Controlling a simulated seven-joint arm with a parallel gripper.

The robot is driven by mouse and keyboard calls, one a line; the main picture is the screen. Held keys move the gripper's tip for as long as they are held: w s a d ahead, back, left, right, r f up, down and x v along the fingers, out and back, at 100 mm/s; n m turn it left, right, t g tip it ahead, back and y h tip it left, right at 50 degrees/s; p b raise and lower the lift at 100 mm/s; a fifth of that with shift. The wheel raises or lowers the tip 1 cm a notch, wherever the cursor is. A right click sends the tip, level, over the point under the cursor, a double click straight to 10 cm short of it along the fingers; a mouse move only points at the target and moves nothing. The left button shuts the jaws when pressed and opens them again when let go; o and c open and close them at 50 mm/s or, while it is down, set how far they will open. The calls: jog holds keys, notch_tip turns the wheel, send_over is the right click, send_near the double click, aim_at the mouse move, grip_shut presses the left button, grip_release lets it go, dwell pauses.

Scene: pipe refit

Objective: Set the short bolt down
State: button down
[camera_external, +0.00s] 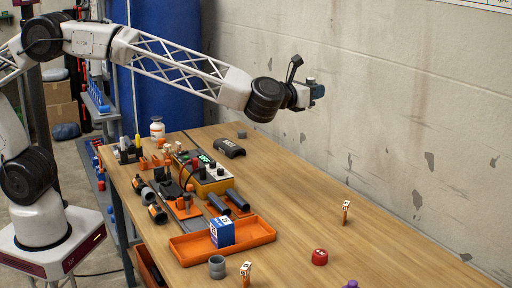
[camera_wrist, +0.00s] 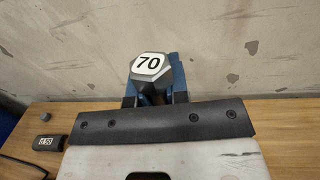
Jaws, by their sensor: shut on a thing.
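My gripper (camera_external: 317,91) is raised high over the far part of the wooden table (camera_external: 300,190), close to the wall, in the external view. In the wrist view my gripper (camera_wrist: 154,97) has blue fingers shut around a bolt (camera_wrist: 149,68). The bolt has a grey hexagonal head marked "70" that faces the camera. Its shank is mostly hidden between the fingers and behind the dark bracket. In the external view the bolt is too small to make out. It is held clear of the table.
An orange tray (camera_external: 262,238) with a blue-white box (camera_external: 222,232) is at the table's front. Tools and a meter (camera_external: 205,178) crowd the left side. A red cap (camera_external: 320,257) and a small labelled post (camera_external: 346,212) stand on the right. Mid-table is mostly clear. The wall (camera_external: 400,110) is behind.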

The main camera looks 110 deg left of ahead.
jog(key=s+a+f+n+g+y, duration=0.4)
jog(key=s+a+f+n+g, duration=0.4)
jog(key=s+a+f+g, duration=0.65)
jog(key=s+a+f+n+g+h, duration=0.2)
jog(key=s+a+f+n+g, duration=0.2)
jog(key=s, duration=0.5)
jog(key=s+a+f+n+g+h, duration=0.2)
jog(key=s+a+f+n+g, duration=0.2)
jog(key=s+f, duration=0.4)
jog(key=shift+s+a+g, duration=0.45)
jog(key=shift+s+a, duration=0.4)
jog(key=shift+a, duration=0.2)
jog(key=shift+f, duration=0.1)
jog(key=shift+f, duration=3.3)
jog(key=shift+f, duration=0.6)
jog(key=c, duration=1)
grip_release()
jog(key=shift+c, duration=0.2)
jog(key=shift+w+d, duration=0.1)
